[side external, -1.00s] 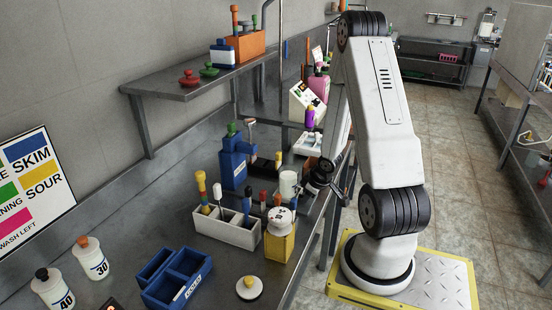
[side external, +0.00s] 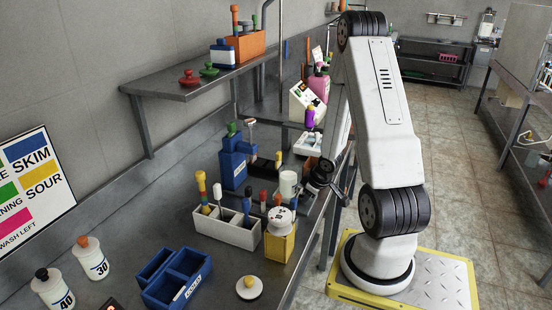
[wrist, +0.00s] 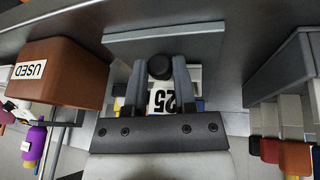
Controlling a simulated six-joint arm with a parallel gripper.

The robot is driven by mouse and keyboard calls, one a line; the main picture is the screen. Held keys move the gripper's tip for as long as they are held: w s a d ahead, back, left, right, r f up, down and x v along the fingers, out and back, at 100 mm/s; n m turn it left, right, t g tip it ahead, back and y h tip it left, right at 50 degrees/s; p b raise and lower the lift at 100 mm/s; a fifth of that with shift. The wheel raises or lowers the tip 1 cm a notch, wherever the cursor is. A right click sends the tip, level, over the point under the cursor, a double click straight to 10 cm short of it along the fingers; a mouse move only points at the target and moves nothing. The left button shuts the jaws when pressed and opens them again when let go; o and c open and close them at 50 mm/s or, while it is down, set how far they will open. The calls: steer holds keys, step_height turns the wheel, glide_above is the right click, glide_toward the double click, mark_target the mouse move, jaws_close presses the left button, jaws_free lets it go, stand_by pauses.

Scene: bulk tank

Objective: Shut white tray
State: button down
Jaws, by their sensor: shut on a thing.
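My gripper (wrist: 160,85) fills the middle of the wrist view, with its two grey fingers closed on a white bottle (wrist: 161,101) with a black cap and the number 25. A smaller white tray-like thing (side external: 309,146) lies farther back, near the wrist. I cannot tell which is the task's tray.
A yellow container (side external: 279,247) with a white round top is right beside the compartment tray. A blue open box (side external: 182,288) and a white lid (side external: 249,288) are in front. A brown block marked USED (wrist: 55,80) is left in the wrist view. A wall shelf (side external: 190,84) overhangs the bench.

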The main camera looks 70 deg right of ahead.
mark_target(271, 193)
steer(key=shift+w+d, duration=0.1)
steer(key=w, duration=1.2)
steer(key=shift+w+r, duration=0.1)
steer(key=shift+w, duration=0.3)
steer(key=shift+c, duration=2.2)
jaws_free()
steer(key=shift+s+r, duration=0.1)
steer(key=shift+r, duration=0.05)
steer(key=shift+v, duration=3.6)
steer(key=shift+r, duration=0.1)
